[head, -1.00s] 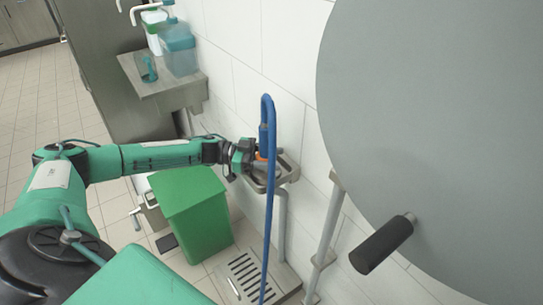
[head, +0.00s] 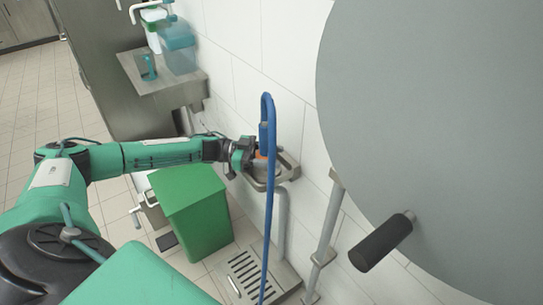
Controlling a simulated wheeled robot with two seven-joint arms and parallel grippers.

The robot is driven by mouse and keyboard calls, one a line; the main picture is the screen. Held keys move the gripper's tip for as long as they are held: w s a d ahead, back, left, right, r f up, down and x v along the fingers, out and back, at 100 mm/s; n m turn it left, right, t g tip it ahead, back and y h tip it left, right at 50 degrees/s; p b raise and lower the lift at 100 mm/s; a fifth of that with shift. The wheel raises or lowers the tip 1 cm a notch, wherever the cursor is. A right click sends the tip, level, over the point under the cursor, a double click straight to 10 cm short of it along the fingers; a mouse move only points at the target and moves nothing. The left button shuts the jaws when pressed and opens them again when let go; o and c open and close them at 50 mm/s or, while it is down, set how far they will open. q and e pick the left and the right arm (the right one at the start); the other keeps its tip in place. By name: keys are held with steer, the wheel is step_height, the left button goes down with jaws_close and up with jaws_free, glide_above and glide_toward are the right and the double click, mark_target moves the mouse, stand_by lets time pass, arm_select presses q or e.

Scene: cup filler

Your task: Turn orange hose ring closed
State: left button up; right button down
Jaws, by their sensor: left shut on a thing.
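The orange hose ring (head: 260,154) shows as a small orange patch just under the blue nozzle (head: 264,136), above the small wall-mounted metal tray. The blue hose (head: 269,215) loops over from the top and hangs down in front of it. My left gripper (head: 254,157) reaches in from the left at the ring's height and is shut on the ring. The fingers partly hide the ring, and how far it is turned cannot be made out. My right gripper is not in the view.
The metal tray (head: 286,170) is right beside my left gripper, against the white tiled wall. A green bin (head: 197,213) stands below my left forearm, by a floor drain (head: 246,271). A large grey disc (head: 440,120) with a black handle (head: 381,244) fills the right.

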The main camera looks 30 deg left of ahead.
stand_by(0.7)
arm_select(q)
steer(key=o, duration=1)
steer(key=shift+a, duration=0.1)
steer(key=shift+s+a, duration=0.1)
steer(key=shift+a, duration=0.15)
steer(key=b+v, duration=0.1)
steer(key=v, duration=1.2)
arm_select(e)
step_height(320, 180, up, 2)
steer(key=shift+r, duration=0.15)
